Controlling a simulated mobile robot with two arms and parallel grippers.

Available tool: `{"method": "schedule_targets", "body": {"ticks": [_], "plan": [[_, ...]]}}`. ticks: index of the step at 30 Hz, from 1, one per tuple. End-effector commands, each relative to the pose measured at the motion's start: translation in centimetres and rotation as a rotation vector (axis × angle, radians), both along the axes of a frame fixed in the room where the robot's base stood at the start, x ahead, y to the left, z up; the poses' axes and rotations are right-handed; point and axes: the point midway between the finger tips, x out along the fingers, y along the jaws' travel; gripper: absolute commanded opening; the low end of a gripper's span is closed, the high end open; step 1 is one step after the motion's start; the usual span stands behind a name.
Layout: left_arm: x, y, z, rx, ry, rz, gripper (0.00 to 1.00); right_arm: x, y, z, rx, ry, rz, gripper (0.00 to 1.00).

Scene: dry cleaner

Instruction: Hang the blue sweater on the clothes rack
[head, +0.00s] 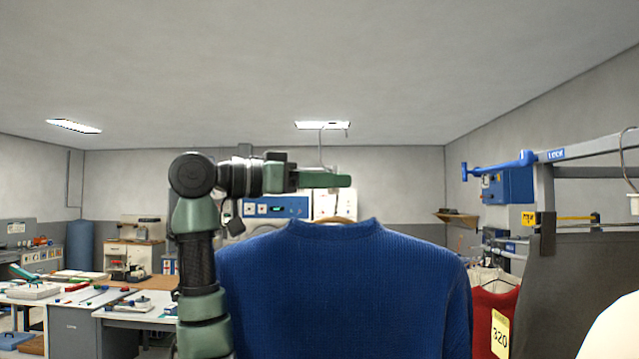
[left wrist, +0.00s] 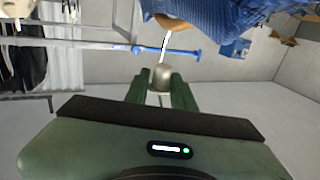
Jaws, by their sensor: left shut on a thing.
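The blue sweater (head: 345,285) hangs upright on a wooden hanger (head: 338,219) in front of me and fills the lower middle of the head view. My left gripper (head: 325,180) is shut on the hanger's metal neck, with the hook (head: 322,135) standing above the fingers. In the left wrist view the sweater (left wrist: 225,25) is at the top, beyond the fingers (left wrist: 161,88). The clothes rack (head: 545,155), grey with a blue end bar (head: 500,164), stands to the right, apart from the sweater. Its blue bar also shows in the left wrist view (left wrist: 165,52). My right gripper is not in view.
A red garment (head: 492,308) with a tag reading 320 and a dark grey garment (head: 580,290) hang at the right. Worktables (head: 85,325) with tools stand at the left. A blue wall box (head: 508,186) is behind the rack. The space above the hook is clear.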

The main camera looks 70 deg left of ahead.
Motion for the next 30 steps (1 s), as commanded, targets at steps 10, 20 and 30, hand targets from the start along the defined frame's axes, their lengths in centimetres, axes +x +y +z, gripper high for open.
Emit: {"method": "schedule_targets", "body": {"ticks": [10,20,30], "plan": [[2.2,-0.9,0.1,0.001,-0.002,-0.001,0.00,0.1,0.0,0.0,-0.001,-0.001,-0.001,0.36],[4.3,-1.8,0.1,0.001,-0.002,-0.001,0.00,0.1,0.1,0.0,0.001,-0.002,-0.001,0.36],[6.4,-2.7,0.1,0.002,-0.003,-0.001,0.00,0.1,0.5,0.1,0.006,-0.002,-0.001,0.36]]}}
